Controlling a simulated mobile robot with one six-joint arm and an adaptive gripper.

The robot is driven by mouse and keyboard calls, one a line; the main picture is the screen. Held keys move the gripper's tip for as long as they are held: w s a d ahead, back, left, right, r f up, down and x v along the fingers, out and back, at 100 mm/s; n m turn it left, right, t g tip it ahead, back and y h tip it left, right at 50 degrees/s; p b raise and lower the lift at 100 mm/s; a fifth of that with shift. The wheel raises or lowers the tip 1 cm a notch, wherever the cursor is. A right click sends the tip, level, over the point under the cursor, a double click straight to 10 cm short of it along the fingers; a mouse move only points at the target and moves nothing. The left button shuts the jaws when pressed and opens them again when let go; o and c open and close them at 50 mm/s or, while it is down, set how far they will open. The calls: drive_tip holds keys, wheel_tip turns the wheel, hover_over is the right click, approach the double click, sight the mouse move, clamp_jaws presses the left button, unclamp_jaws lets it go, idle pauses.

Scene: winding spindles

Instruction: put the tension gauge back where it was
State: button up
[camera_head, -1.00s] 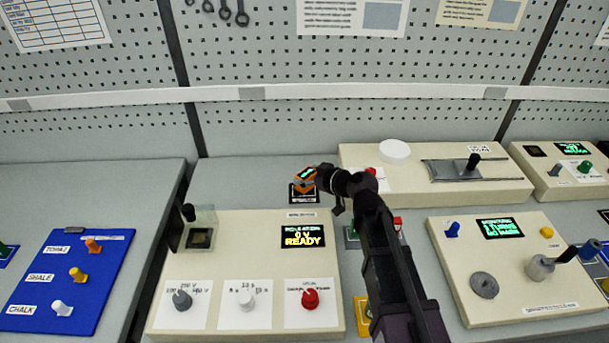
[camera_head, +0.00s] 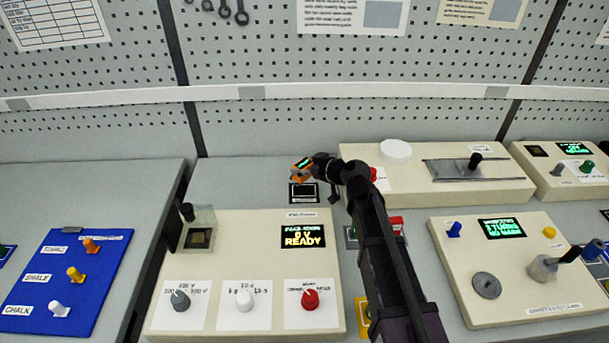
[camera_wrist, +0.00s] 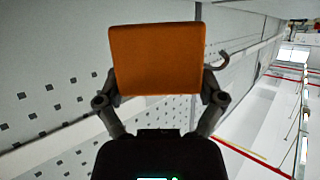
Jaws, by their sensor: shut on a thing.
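The tension gauge (camera_head: 302,168) is a small orange block with a dark screen showing green marks. My gripper (camera_head: 318,165) is shut on it and holds it, tilted, above the bench in the head view. In the wrist view the gauge's plain orange face (camera_wrist: 157,60) fills the space between the two fingers of my gripper (camera_wrist: 160,93). A black-bordered pad (camera_head: 303,193) with a small label lies on the bench just below the gauge in the picture. The gap between gauge and pad cannot be told exactly.
A cream console (camera_head: 240,255) with knobs and a "READY" display stands in front of the pad. Another cream console (camera_head: 440,190) with a slider and white disc stands to the right. The pegboard wall (camera_head: 270,140) rises behind. Bench left of the pad is clear.

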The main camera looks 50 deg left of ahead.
sight(308, 176)
drive_tip(key=shift+f+b, duration=1.1)
drive_tip(key=shift+f, duration=0.3)
drive_tip(key=shift+f+b, duration=0.6)
drive_tip(key=shift+f, duration=0.05)
drive_tip(key=shift+d, duration=0.1)
drive_tip(key=o, duration=1)
drive_tip(key=shift+r, duration=0.25)
drive_tip(key=shift+r+p, duration=0.45)
drive_tip(key=shift+p, duration=0.25)
drive_tip(key=p+v, duration=0.2)
drive_tip(key=v, duration=0.5)
drive_tip(key=shift+d+p, duration=0.2)
drive_tip(key=shift+p, duration=0.15)
drive_tip(key=shift+r, duration=0.15)
